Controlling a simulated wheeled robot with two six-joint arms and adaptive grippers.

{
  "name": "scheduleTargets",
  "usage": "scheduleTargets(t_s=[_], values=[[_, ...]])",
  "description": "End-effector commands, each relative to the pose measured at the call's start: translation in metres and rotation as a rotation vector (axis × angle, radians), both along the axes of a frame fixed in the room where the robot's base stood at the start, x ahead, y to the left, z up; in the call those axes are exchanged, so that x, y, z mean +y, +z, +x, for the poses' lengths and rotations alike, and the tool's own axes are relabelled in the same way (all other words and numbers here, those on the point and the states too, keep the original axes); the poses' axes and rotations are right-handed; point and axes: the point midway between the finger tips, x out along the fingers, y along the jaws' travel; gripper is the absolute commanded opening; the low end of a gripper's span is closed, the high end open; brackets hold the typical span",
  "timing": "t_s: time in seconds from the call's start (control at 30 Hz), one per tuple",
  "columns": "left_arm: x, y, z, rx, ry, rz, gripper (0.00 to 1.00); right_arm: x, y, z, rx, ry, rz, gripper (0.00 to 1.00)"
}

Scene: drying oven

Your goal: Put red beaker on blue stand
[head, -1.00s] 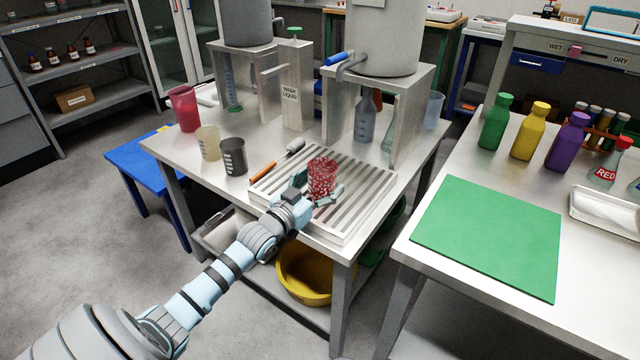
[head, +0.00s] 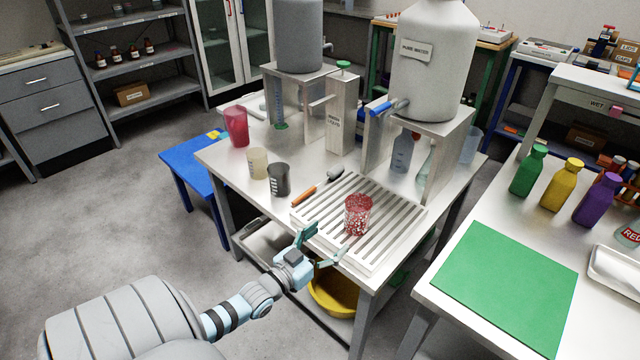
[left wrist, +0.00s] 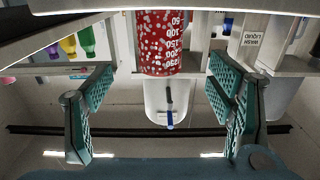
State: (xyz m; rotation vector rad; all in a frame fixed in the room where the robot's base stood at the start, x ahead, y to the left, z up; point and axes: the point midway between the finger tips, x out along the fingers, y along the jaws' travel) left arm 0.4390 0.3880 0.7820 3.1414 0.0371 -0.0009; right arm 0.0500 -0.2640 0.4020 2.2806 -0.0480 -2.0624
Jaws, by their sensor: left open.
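A red speckled beaker (head: 357,215) stands upright on the slatted drying rack (head: 312,236) on the middle table. In the left wrist view the red beaker (left wrist: 160,42) shows white volume marks, ahead of the fingers and apart from them. A second, plain pinkish-red beaker (head: 236,126) stands at the table's far left. A low blue stand (head: 190,172) is on the floor left of the table, partly hidden by it. My left gripper (head: 327,244) is open and empty at the rack's front edge, short of the speckled beaker. My right gripper is out of view.
A cream beaker (head: 258,162), a dark grey beaker (head: 279,180) and an orange-handled brush (head: 318,187) are left of the rack. A water tank (head: 436,70) stands behind it. A green mat (head: 508,287) lies bare on the right table. Floor at left is clear.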

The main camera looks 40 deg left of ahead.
Motion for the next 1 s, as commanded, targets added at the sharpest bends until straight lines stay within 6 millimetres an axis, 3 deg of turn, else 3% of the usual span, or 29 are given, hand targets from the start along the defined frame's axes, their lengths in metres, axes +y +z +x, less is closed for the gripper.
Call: scheduleTargets(t_s=[0.3, 0.37, 0.47, 0.57, 0.6, 0.67, 0.7, 0.8, 0.83, 0.9, 1.0], values=[[0.000, -0.007, -0.007, 0.013, 0.004, 0.001, 0.75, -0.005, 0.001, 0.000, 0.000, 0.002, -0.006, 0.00], [0.002, -0.027, -0.012, 0.064, 0.020, 0.004, 0.75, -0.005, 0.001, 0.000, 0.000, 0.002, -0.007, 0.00], [0.004, -0.102, -0.041, 0.266, 0.068, 0.021, 0.75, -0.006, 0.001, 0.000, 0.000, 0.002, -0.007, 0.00], [-0.009, -0.210, -0.109, 0.590, 0.111, 0.035, 0.75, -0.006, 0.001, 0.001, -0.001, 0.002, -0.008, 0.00], [-0.020, -0.251, -0.146, 0.731, 0.116, 0.041, 0.75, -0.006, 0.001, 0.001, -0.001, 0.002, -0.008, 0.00], [-0.041, -0.302, -0.205, 0.934, 0.111, 0.046, 0.75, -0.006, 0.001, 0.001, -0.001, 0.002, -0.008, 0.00], [-0.057, -0.327, -0.245, 1.058, 0.099, 0.049, 0.75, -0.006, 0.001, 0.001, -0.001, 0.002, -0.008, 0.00], [-0.094, -0.365, -0.328, 1.303, 0.059, 0.054, 0.75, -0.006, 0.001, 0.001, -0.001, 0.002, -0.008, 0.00], [-0.102, -0.370, -0.347, 1.355, 0.047, 0.056, 0.75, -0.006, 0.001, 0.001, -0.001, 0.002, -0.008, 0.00], [-0.115, -0.377, -0.375, 1.435, 0.026, 0.059, 0.75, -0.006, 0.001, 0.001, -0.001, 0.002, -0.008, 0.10], [-0.122, -0.380, -0.390, 1.475, 0.014, 0.062, 0.75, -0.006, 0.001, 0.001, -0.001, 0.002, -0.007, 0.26]])
